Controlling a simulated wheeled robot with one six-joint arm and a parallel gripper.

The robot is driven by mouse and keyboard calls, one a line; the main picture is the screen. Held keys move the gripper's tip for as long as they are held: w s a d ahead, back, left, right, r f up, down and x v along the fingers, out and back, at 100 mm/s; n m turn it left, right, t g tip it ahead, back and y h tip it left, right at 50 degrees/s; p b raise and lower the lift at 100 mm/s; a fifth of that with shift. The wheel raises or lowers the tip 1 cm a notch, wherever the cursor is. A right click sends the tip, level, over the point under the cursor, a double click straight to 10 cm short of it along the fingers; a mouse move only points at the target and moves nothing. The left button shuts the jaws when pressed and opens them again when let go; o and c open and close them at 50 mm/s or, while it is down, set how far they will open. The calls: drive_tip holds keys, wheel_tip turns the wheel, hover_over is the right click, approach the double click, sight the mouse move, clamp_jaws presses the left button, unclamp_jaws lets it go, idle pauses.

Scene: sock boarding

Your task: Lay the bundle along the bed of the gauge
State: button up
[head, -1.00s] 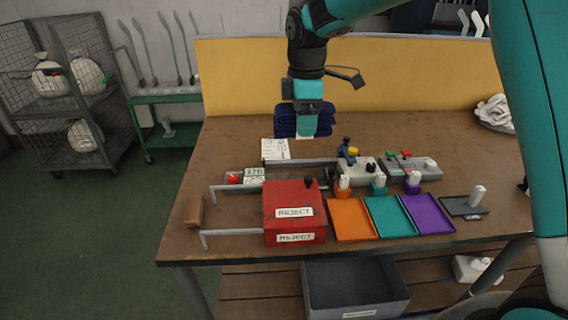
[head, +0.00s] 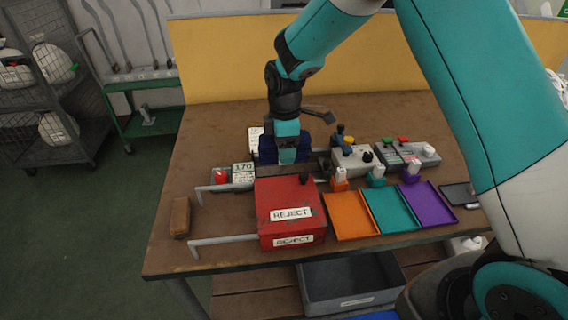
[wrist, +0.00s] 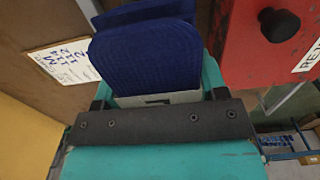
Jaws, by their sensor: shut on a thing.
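My gripper (head: 287,158) points down and is shut on the dark blue folded bundle (head: 267,146). The bundle also fills the upper middle of the wrist view (wrist: 150,55), between the teal fingers, with a pale band at its gripped end. In the head view the bundle is just behind the gauge (head: 308,169), a long grey channel behind the red reject box. The gauge's display (head: 243,168) reads 170. The gripper and the box hide much of the gauge's bed. I cannot tell whether the bundle touches it.
The red reject box (head: 290,195) stands close in front of the gauge. Orange (head: 351,216), teal (head: 391,209) and purple (head: 428,207) trays lie to its right. A control box (head: 354,160) is right of my gripper. A written card (wrist: 62,62) lies beside the bundle. A brown block (head: 180,217) is at left.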

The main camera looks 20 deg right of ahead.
sight(284, 174)
drive_tip(key=shift+f, duration=3)
drive_tip(key=shift+f, duration=0.1)
drive_tip(key=o, duration=1)
wheel_tip(284, 174, up, 12)
drive_tip(key=shift+b, duration=0.3)
drive_tip(key=s+a+r+m+y, duration=0.1)
drive_tip(key=s+r+m, duration=0.2)
drive_tip(key=s, duration=0.7)
drive_tip(key=s+a+r+m+y, duration=0.1)
drive_tip(key=s+a+r+m, duration=0.1)
drive_tip(key=s, duration=0.8)
drive_tip(key=s+a+r+m+y, duration=0.1)
drive_tip(key=s+r+m+y, duration=0.1)
drive_tip(key=s+r, duration=0.4)
drive_tip(key=shift+s+a+m, duration=0.2)
drive_tip(key=shift+s+m, duration=0.25)
drive_tip(key=shift+s, duration=0.6)
drive_tip(key=shift+s+a+m, duration=0.15)
drive_tip(key=shift+s+m, duration=0.3)
drive_tip(key=shift+s, duration=0.55)
